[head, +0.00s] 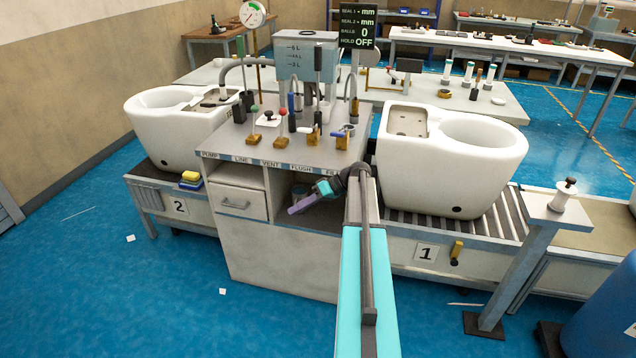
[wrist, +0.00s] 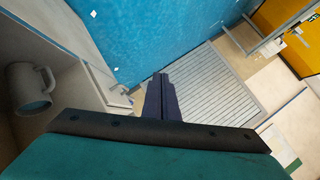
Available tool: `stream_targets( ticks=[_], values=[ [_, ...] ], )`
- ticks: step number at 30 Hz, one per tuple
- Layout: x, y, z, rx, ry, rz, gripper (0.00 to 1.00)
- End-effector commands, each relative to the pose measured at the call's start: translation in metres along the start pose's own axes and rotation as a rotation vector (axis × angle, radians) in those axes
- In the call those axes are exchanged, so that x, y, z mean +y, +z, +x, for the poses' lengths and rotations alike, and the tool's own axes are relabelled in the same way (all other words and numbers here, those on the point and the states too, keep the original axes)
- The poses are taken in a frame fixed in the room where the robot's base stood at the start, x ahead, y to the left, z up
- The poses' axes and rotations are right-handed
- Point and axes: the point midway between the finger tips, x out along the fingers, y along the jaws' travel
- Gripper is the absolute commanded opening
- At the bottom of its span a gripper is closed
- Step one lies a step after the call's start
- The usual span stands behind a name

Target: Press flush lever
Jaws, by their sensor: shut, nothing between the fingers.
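The console (head: 270,260) in the head view carries several levers and valves, with a label strip along its front edge that includes FLUSH. A tall black-handled lever (head: 318,60) on a brass-coloured base stands roughly behind the FLUSH label; I take it as the flush lever, but cannot be certain. My gripper (head: 292,210) is shut and empty, low in front of the console's open shelf, below the counter top and apart from the levers. Its closed dark fingers also show in the wrist view (wrist: 162,82). No lever shows in the wrist view.
A red-knobbed lever (head: 282,113) and a blue-handled valve (head: 341,134) stand near the tall lever. White toilet bowls flank the console, left (head: 165,130) and right (head: 455,170). A pale mug (wrist: 31,86) shows in the wrist view. Blue floor lies open at front left.

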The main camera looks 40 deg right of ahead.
Motion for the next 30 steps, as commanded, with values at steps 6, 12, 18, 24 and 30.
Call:
stream_targets(
  ticks=[6,12,18,24,30],
  values=[
    [-0.021,0.076,0.112,-0.194,0.026,0.144,0.0],
    [-0.044,0.152,0.19,-0.371,0.086,0.251,0.0],
    [-0.07,0.235,0.247,-0.543,0.175,0.326,0.0],
    [-0.097,0.32,0.283,-0.706,0.287,0.366,0.0],
    [-0.121,0.401,0.297,-0.851,0.419,0.372,0.0]
  ],
)
